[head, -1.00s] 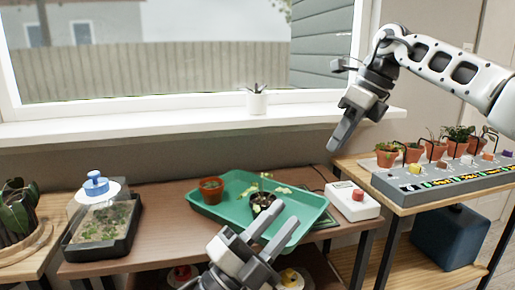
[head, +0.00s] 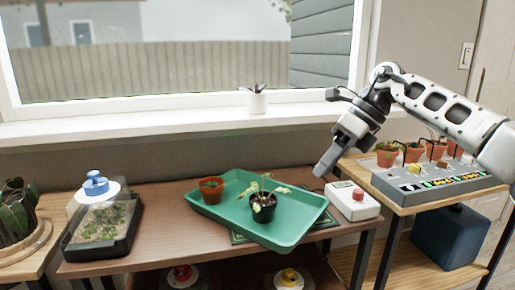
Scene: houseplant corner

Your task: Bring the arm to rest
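My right arm comes in from the right, and its gripper (head: 324,170) points down and left above the right end of the brown table, near a white box with a red button (head: 352,200). Its fingers overlap from this side, so I cannot tell whether they are open or shut. No object shows in them. My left gripper is out of the head view.
A green tray (head: 284,237) on the brown table (head: 160,222) holds a terracotta pot (head: 211,190) and a dark pot with a seedling (head: 263,207). A covered propagator (head: 100,231) stands left. A grey console (head: 432,187) with potted plants stands right.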

